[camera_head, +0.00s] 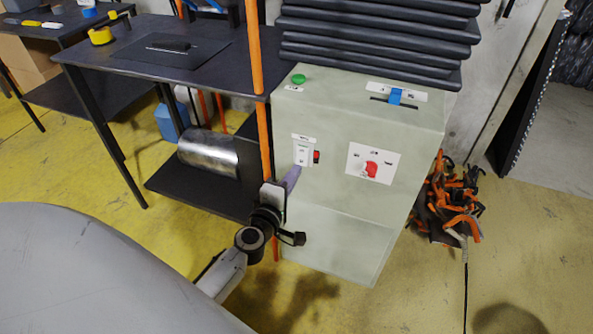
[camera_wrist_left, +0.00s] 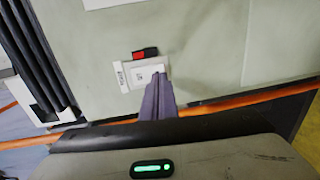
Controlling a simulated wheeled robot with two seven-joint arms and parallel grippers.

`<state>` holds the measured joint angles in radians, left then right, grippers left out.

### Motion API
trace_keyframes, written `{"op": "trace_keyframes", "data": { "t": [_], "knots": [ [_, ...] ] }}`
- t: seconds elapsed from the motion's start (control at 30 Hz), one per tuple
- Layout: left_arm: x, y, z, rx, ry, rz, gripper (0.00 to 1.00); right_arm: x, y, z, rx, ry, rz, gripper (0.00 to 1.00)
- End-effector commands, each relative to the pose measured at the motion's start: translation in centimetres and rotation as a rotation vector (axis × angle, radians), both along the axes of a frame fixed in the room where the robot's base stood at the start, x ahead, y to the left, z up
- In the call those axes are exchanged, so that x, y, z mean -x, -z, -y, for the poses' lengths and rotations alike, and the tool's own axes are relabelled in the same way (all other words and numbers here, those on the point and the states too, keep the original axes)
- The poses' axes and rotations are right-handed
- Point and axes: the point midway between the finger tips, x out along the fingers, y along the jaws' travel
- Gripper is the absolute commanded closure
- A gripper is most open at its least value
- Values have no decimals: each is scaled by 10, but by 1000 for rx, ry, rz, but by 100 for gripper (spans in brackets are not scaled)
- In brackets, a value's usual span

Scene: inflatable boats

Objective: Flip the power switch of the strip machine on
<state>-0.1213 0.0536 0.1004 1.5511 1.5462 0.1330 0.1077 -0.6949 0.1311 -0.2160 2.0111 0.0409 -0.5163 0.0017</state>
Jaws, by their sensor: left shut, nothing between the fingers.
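The strip machine (camera_head: 345,215) is a pale green-grey cabinet in the middle right of the head view. Its power switch plate (camera_head: 302,151) is white with a small red and black switch (camera_head: 317,156) at its right edge. In the left wrist view the plate (camera_wrist_left: 140,75) and the red-black switch (camera_wrist_left: 145,53) show just beyond my fingers. My left gripper (camera_head: 293,176) is shut and empty, its fingertips at the lower edge of the plate. In the left wrist view the shut fingers (camera_wrist_left: 157,98) point at the plate; whether they touch it I cannot tell. My right gripper is not in view.
A red knob (camera_head: 371,169) on a white panel, a green button (camera_head: 298,79) and a blue slider (camera_head: 395,96) are on the machine. An orange pole (camera_head: 257,70) stands at its left, beside a black table (camera_head: 130,45). Orange clamps (camera_head: 455,200) hang at right.

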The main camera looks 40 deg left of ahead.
Motion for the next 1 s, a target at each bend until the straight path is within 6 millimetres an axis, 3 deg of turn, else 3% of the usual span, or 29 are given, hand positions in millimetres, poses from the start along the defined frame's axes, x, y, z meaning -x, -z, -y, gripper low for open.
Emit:
{"op": "trace_keyframes", "data": {
  "t": [0.23, 0.6, 0.8, 1.0],
  "knots": [
    [-20, 3, -5, -1, 0, 0, 100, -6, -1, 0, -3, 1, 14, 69],
    [-21, 3, -5, -1, 0, 1, 100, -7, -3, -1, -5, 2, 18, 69],
    [-24, 13, -6, -9, 0, 36, 100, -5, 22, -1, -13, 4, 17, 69],
    [-24, 4, -6, -10, 0, 37, 100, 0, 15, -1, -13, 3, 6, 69]
  ]
}}
